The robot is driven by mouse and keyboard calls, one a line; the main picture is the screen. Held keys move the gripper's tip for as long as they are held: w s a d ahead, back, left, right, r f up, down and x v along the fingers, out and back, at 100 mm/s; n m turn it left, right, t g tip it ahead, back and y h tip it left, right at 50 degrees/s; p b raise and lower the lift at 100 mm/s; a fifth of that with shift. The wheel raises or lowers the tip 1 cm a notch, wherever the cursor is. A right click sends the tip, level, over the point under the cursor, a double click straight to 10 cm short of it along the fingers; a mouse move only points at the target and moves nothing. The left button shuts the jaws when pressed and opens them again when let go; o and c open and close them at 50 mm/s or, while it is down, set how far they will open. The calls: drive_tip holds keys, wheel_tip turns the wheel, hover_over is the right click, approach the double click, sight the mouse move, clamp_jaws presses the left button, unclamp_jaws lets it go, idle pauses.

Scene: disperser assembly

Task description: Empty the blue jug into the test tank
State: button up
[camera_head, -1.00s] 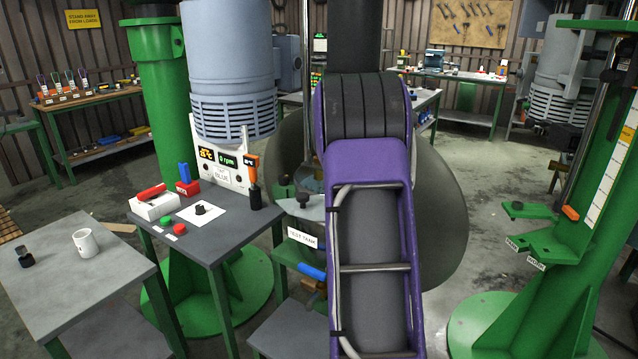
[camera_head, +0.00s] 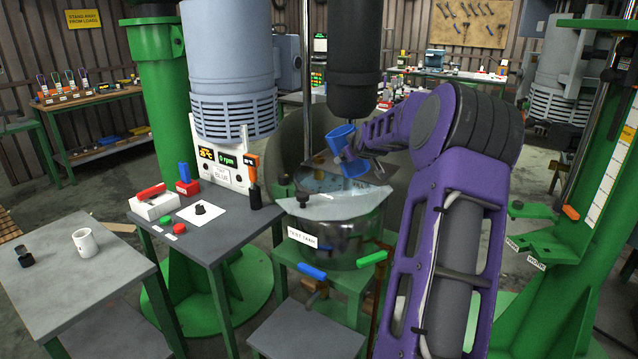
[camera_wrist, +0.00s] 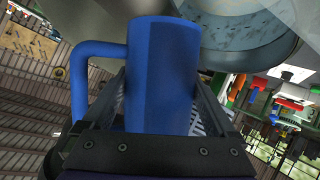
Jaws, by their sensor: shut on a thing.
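The blue jug (camera_head: 344,147) is held above the test tank (camera_head: 335,238), near the tank's rear right rim, and looks tilted in the head view. The tank is a shiny metal vessel with a "TEST TANK" label on its front, a partial lid and a pale inside. My gripper (camera_head: 362,152) is shut on the jug. In the wrist view the jug (camera_wrist: 160,75) fills the middle between the fingers, handle to the left, with a round rim and a bluish inside (camera_wrist: 240,55) at upper right. The jug's contents are hidden.
A dark cylinder (camera_head: 354,70) hangs right above the tank, close to the jug. A grey motor (camera_head: 228,70) hangs to the left. A grey table with red and green buttons (camera_head: 175,228) stands left of the tank. A white mug (camera_head: 85,243) is on the left table.

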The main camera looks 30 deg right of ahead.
drive_tip(key=shift+s+d+f, duration=0.15)
drive_tip(key=shift+d+f, duration=0.05)
drive_tip(key=shift+f, duration=0.1)
drive_tip(key=shift+s+d+r+m+t+y+b, duration=0.1)
drive_tip(key=shift+s+d+m+t+y+b, duration=0.15)
drive_tip(key=shift+m+t+y+b, duration=0.4)
drive_tip(key=shift+s+d+f+m+t+y+b, duration=0.1)
drive_tip(key=shift+d+f+m+t+y+b, duration=0.25)
drive_tip(key=shift+m+b, duration=0.55)
drive_tip(key=shift+a+n+b, duration=0.1)
drive_tip(key=shift+n+b, duration=0.15)
drive_tip(key=shift+b, duration=0.15)
drive_tip(key=shift+s, duration=0.1)
